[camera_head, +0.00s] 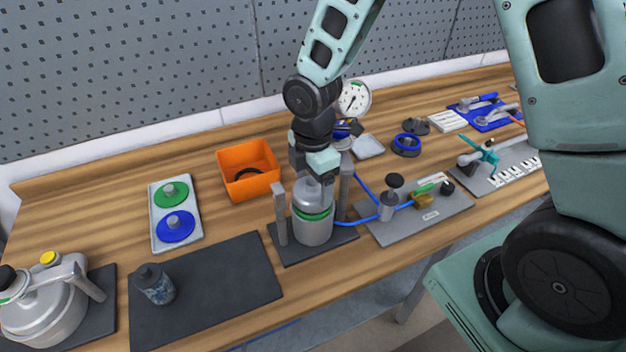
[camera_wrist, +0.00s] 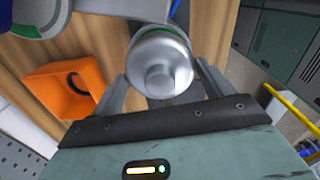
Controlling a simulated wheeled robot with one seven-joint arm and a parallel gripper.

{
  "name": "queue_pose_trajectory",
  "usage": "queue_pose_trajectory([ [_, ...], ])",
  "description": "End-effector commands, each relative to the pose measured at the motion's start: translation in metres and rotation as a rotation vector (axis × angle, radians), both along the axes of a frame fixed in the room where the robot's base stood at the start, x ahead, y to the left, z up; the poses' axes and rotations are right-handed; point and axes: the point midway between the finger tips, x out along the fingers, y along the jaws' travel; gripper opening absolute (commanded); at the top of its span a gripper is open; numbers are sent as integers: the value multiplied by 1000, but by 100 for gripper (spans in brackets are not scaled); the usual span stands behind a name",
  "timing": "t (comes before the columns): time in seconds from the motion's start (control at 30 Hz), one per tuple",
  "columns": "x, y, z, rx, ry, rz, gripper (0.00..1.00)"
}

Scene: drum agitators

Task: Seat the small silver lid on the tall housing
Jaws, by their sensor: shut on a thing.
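The tall housing (camera_head: 312,230) is a silver cylinder with a green ring near its top. It stands upright between two grey posts on a dark base plate. The small silver lid (camera_wrist: 160,70) is round with a raised centre knob, seen from above in the wrist view. My gripper (camera_head: 322,178) is directly above the housing, pointing down, and is shut on the lid. The lid appears at the housing's top, in line with it; I cannot tell whether it touches the rim. The gripper partly hides that area in the head view.
An orange bin (camera_head: 248,170) with a dark ring stands behind left. A tray (camera_head: 160,236) holds green and blue discs. A dark mat (camera_head: 225,290) carries a small dark jar (camera_head: 154,284). A grey valve board (camera_head: 400,230) with blue hoses and a gauge (camera_head: 354,98) crowd the right.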

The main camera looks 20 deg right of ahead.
Motion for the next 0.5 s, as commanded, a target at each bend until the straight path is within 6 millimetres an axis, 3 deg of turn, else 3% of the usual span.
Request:
queue_pose_trajectory([
  [0.5, 0, 0, -9, 0, -1, -1, 38],
])
